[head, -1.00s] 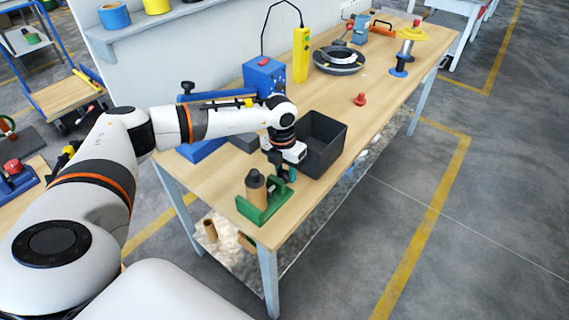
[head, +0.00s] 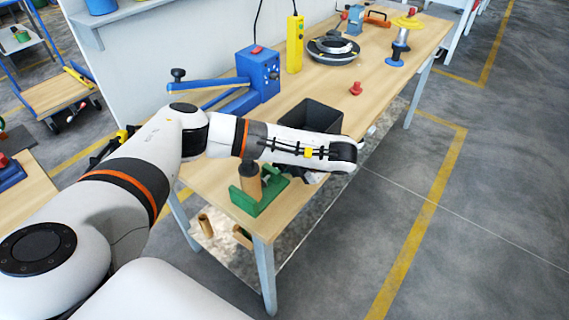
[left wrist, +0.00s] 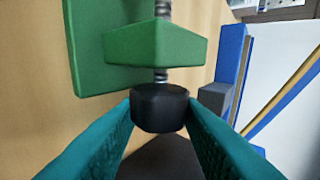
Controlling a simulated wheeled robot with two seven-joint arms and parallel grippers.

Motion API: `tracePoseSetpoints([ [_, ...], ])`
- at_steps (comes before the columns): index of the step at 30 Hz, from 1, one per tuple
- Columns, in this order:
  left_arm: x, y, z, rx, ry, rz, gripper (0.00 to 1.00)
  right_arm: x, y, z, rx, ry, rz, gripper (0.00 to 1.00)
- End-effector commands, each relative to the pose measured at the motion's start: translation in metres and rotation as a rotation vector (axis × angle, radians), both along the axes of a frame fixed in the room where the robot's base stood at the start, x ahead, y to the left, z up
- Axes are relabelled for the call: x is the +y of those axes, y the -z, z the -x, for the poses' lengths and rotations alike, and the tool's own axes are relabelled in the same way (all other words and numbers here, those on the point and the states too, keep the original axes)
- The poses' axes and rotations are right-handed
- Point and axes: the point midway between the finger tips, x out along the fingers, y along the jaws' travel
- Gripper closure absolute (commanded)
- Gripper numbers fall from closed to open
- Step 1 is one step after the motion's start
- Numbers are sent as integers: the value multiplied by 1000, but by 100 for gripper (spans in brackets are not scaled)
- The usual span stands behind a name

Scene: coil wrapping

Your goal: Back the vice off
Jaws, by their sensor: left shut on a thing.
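The green vice (head: 263,197) stands at the near end of the wooden bench, with a tan cylinder (head: 251,184) with a dark top upright in it. In the left wrist view a green jaw block (left wrist: 157,44) sits on a threaded screw, with a black knob (left wrist: 159,106) at its end. My left gripper (left wrist: 160,118) is shut on this knob, its teal fingers on either side. In the head view my left forearm reaches over the vice's right side and hides the hand. My right gripper is in neither view.
A black bin (head: 312,117) stands just behind my forearm. A blue machine with a lever (head: 258,72), a yellow control box (head: 294,45), a dark coil (head: 333,50) and a small red knob (head: 356,88) are further back. The bench edge (head: 318,196) is close on the right.

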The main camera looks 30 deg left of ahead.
Motion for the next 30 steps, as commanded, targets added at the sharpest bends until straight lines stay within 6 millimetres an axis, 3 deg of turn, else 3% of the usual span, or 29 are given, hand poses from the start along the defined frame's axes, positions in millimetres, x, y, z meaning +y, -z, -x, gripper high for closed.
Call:
tracePoseSetpoints([
  [12,-3,2,2,-14,-1,-266,90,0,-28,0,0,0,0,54],
  [30,-2,7,3,-16,-2,-337,90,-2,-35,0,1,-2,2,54],
])
